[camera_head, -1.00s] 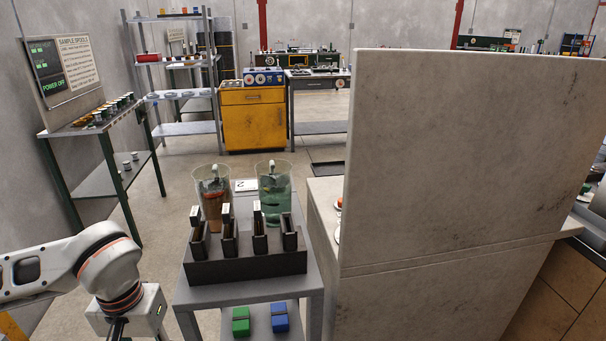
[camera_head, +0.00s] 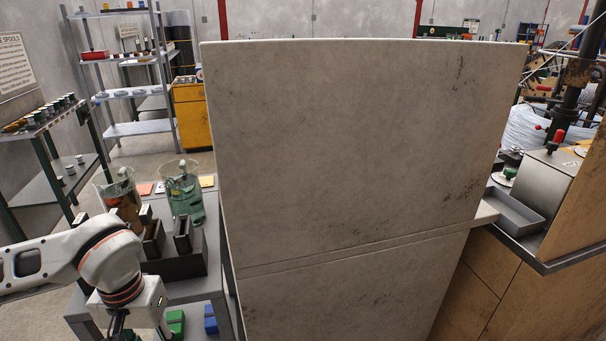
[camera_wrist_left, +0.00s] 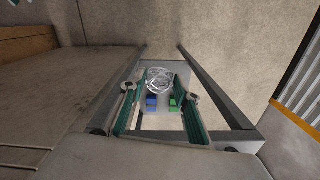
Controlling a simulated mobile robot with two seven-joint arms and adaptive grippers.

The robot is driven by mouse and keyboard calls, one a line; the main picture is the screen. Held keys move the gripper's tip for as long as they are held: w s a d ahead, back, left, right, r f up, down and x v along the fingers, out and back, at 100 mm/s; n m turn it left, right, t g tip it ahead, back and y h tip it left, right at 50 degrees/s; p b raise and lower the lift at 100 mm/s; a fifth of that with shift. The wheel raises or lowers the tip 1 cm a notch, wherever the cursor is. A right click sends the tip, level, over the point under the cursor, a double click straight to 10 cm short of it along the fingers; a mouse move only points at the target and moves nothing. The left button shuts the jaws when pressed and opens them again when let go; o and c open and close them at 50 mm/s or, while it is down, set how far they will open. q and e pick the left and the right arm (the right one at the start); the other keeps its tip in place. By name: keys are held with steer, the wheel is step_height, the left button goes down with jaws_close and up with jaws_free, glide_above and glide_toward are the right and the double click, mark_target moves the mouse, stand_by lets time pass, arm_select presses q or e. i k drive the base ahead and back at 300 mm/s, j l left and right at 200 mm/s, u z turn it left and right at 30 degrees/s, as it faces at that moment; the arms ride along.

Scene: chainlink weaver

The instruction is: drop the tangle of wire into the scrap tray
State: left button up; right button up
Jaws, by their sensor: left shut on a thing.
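The tangle of wire (camera_wrist_left: 159,76) is a loose bundle of thin silvery loops in the left wrist view, between the fingertips of my left gripper (camera_wrist_left: 154,88). The gripper is shut on it, above the cart's lower shelf. In the head view only the left wrist and gripper housing show at the bottom left; the fingers and wire are cut off or hidden. A shallow grey open tray (camera_head: 514,211) sits at the counter's edge on the right; it may be the scrap tray, but no label is readable. My right gripper is not in view.
A tall grey panel (camera_head: 350,150) stands between my left arm and the wooden counter (camera_head: 495,285). Beside my left arm, a grey cart holds a dark slotted rack (camera_head: 180,266) and two beakers, including a green-tinted one (camera_head: 184,195). Green (camera_wrist_left: 174,105) and blue (camera_wrist_left: 151,103) blocks lie below.

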mark_target(505, 213)
steer(key=k+l, duration=0.1)
steer(key=l, duration=1.5)
steer(key=l+u, duration=0.1)
steer(key=l, duration=2.35)
steer(key=z, duration=0.05)
